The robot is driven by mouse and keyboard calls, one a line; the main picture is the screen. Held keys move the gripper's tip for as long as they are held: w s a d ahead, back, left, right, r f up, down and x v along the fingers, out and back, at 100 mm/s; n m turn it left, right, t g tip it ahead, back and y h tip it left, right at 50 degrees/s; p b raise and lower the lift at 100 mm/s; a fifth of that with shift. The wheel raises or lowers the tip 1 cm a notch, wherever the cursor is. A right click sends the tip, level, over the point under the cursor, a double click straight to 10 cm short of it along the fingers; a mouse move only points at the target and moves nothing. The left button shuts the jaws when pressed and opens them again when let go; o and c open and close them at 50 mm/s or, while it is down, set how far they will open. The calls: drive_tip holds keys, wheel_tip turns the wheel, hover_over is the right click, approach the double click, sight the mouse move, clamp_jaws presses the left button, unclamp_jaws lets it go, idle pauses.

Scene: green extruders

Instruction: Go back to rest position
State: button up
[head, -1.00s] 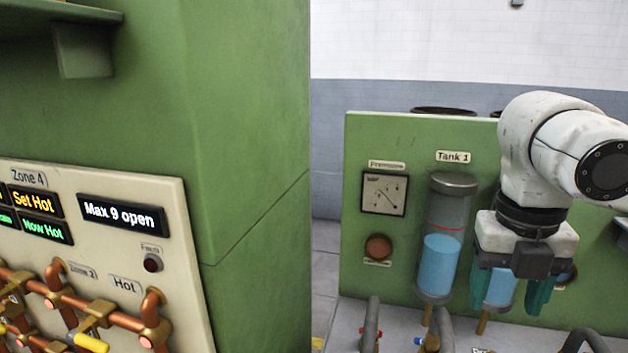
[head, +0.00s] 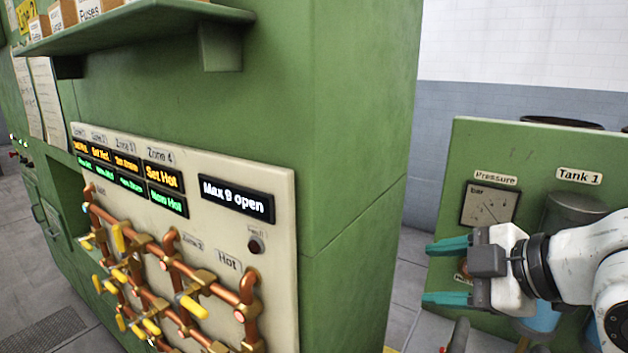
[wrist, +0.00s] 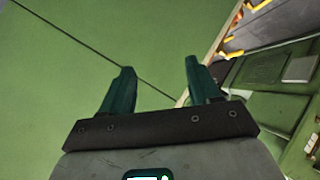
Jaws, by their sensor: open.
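My gripper (head: 448,272) is at the right of the head view, with its two teal fingers spread apart and pointing left. Nothing is between them. It hangs in front of the green tank panel (head: 455,150), below the pressure gauge (head: 489,206), and partly hides it. In the wrist view the two fingers of my gripper (wrist: 155,85) are apart and empty, facing a green surface (wrist: 60,60) with a dark seam.
The green machine (head: 360,150) fills the left and middle, with a cream valve panel (head: 275,215), copper pipes (head: 250,300) and yellow-handled valves. A green shelf (head: 150,20) juts out above. Tank 1 (head: 575,208) stands behind my arm. A floor gap lies between machine and tank panel.

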drive_tip(key=s+d+f+m+h, duration=0.1)
drive_tip(key=s+f+m, duration=0.2)
drive_tip(key=f+m, duration=0.5)
drive_tip(key=s+f+m+h, duration=0.2)
drive_tip(key=s+f+m, duration=0.15)
drive_tip(key=f, duration=0.95)
drive_tip(key=s+d+f+m+g+h+b, duration=0.1)
drive_tip(key=s+d+f+m+g+b, duration=0.1)
drive_tip(key=s+f, duration=0.6)
drive_tip(key=s+d+f+m+g+h+b, duration=0.2)
drive_tip(key=s+d+f+g+b, duration=0.1)
drive_tip(key=s+f, duration=0.5)
drive_tip(key=s+d+f+m+g+h+b, duration=0.1)
drive_tip(key=s+d+f+m+g+b, duration=0.1)
drive_tip(key=s+f+b, duration=0.3)
drive_tip(key=s+d+f, duration=0.1)
drive_tip(key=s+f, duration=0.3)
drive_tip(key=f, duration=0.4)
drive_tip(key=shift+d+m+g, duration=0.2)
drive_tip(key=shift+m+g, duration=0.15)
drive_tip(key=shift+g, duration=0.05)
drive_tip(key=shift+w+r, duration=0.1)
